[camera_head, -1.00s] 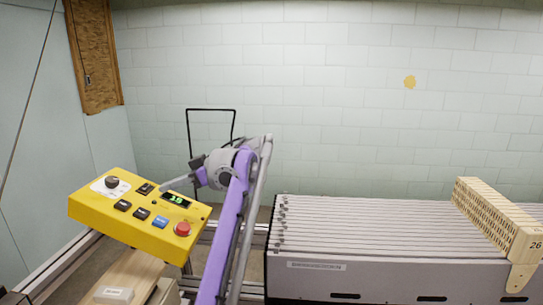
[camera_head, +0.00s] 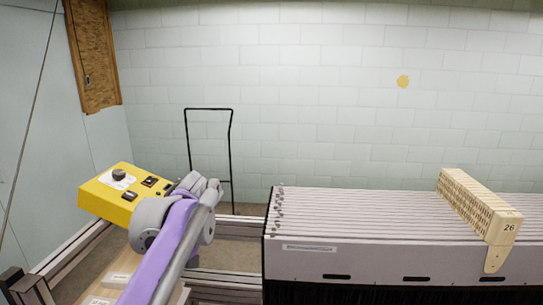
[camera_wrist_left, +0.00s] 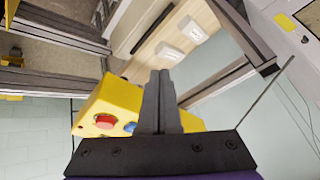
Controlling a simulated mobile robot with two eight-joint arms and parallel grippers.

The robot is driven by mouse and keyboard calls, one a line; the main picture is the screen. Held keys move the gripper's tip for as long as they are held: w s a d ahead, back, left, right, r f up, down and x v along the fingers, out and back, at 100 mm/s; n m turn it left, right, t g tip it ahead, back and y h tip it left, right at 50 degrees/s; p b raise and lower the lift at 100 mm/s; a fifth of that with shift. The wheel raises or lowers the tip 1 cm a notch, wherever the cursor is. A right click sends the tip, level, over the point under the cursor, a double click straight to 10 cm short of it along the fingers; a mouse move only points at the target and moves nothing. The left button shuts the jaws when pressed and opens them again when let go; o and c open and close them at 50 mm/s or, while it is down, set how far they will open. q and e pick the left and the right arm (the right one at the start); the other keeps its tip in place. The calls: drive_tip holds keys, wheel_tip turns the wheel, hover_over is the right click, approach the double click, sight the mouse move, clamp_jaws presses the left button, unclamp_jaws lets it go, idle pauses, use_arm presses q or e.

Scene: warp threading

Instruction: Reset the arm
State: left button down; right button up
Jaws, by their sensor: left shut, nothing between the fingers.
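My left arm (camera_head: 165,240), purple and grey, rises from the bottom of the head view. Its wrist covers the right part of the yellow control box (camera_head: 97,195). My left gripper (camera_wrist_left: 160,78) shows in the left wrist view as two dark fingers shut together with nothing between them. In that view the fingers stand in front of the yellow box, with the red button (camera_wrist_left: 104,121) and blue button (camera_wrist_left: 130,127) beside them. I cannot tell whether they touch the box. My right gripper is in neither view.
A long grey rack of thin panels (camera_head: 335,263) fills the right, with a cream numbered block (camera_head: 465,195) on it. A black wire frame (camera_head: 209,109) stands behind. Metal rails (camera_head: 75,250) run near the box. A wooden surface (camera_wrist_left: 160,40) with white labelled blocks lies below it.

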use_arm(q)
drive_tip(key=s+d+f+m+t+h, duration=0.1)
drive_tip(key=s+d+f+m+h, duration=0.2)
drive_tip(key=s+f, duration=0.7)
drive_tip(key=s+d+f+m+t+h, duration=0.2)
drive_tip(key=s+d+f+m+h, duration=0.1)
drive_tip(key=s+f, duration=0.7)
wheel_tip(320, 180, down, 3)
drive_tip(key=shift+s+d+f+m+h, duration=0.2)
drive_tip(key=shift+s+d+m+h, duration=0.15)
drive_tip(key=shift+d+m, duration=0.4)
drive_tip(key=shift+a, duration=0.2)
